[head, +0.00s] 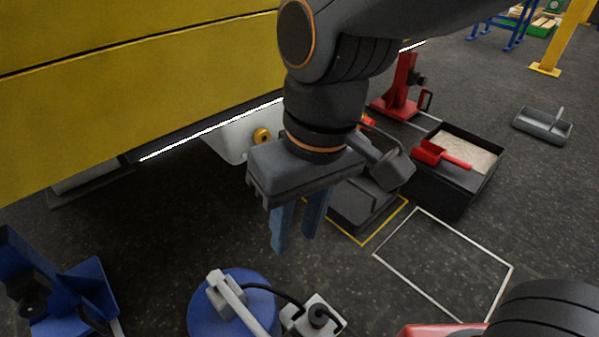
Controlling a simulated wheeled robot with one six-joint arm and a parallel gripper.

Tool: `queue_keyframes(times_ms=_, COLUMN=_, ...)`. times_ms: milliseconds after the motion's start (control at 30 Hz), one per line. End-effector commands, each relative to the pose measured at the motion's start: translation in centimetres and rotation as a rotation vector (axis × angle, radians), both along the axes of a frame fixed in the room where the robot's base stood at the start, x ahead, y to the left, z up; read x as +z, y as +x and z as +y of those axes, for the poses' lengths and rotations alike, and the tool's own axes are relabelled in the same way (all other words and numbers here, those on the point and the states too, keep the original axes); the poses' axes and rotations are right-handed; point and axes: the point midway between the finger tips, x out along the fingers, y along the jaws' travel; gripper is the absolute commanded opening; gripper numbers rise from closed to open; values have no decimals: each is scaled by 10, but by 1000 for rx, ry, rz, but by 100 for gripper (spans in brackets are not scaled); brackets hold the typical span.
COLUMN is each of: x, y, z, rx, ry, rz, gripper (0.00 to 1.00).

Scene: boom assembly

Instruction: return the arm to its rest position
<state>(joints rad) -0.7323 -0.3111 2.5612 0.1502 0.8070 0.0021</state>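My gripper (297,229) hangs from my dark grey arm near the middle of the head view. Its two blue-grey fingers point down and stand apart, with a gap between them and nothing visible in it. The fingertips appear above the dark floor and touch nothing that I can see. My arm and gripper body hide part of the dark box behind them.
A yellow boom (150,100) fills the upper left. A blue drum (215,303) and a white box (313,314) are below. The white-outlined floor square (445,262) is empty.

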Motion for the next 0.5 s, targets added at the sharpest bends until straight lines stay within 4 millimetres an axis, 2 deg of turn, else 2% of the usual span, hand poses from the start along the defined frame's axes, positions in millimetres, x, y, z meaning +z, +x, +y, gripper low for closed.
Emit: queue_keyframes(times_ms=500, x=7, y=1, z=-1, rx=-16, ry=5, rz=1, gripper=31)
